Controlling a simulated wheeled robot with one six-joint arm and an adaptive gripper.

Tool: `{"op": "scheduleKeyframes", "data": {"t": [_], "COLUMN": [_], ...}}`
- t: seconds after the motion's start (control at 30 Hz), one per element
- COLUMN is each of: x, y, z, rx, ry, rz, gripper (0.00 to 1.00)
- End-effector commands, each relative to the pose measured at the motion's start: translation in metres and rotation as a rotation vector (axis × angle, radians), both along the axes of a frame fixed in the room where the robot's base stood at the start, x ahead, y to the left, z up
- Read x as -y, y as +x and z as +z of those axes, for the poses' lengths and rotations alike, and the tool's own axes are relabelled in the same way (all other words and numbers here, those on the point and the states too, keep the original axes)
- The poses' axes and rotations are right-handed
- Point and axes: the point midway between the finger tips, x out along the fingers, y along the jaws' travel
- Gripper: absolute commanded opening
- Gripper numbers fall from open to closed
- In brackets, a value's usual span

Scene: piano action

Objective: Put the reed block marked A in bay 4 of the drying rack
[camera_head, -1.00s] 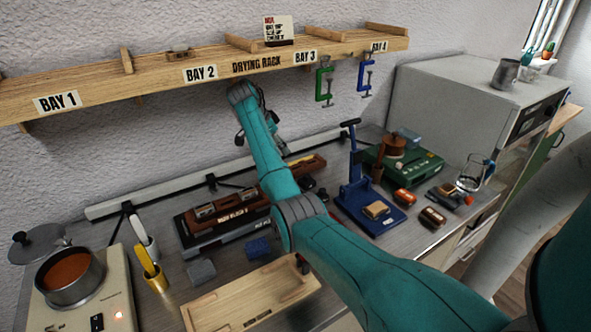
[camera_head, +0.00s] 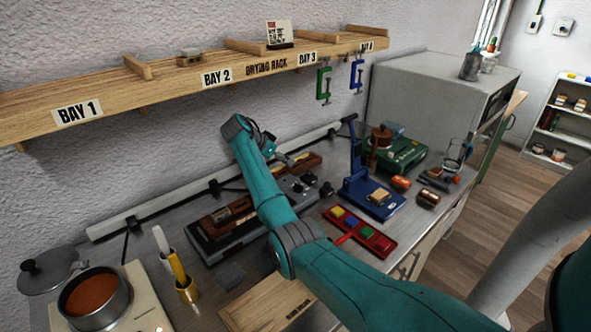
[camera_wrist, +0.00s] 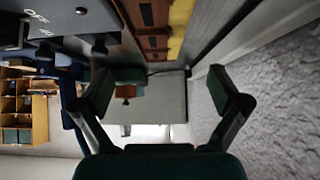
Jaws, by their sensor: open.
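The wooden drying rack (camera_head: 150,76) runs along the wall. Its BAY 4 label (camera_head: 367,46) is at the far right end. I cannot read a letter A on any block. A small brown block (camera_head: 189,57) sits on the rack above the BAY 2 label. On the bench, a tan block (camera_head: 379,196) lies on the blue press, and brown blocks (camera_head: 428,198) lie to its right. My gripper (camera_wrist: 165,90) is open and empty, its fingers wide apart in the wrist view. In the head view it is above the bench, below the rack, partly hidden by my arm.
Two clamps, green (camera_head: 323,82) and blue (camera_head: 356,74), hang below the rack near BAY 3 and BAY 4. A grey cabinet (camera_head: 425,85) stands right of the rack. A red tray (camera_head: 378,244) and a pot (camera_head: 94,297) are on the bench. Floor shows at right.

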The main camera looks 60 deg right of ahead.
Motion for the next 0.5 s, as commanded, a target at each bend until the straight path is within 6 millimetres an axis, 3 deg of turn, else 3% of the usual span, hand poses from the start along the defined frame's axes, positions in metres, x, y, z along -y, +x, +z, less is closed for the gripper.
{"op": "scheduleKeyframes", "data": {"t": [0.5], "x": [0.035], "y": [-0.009], "z": [-0.040], "rx": [-0.001], "ry": [0.002], "rz": [-0.001], "gripper": [0.98]}}
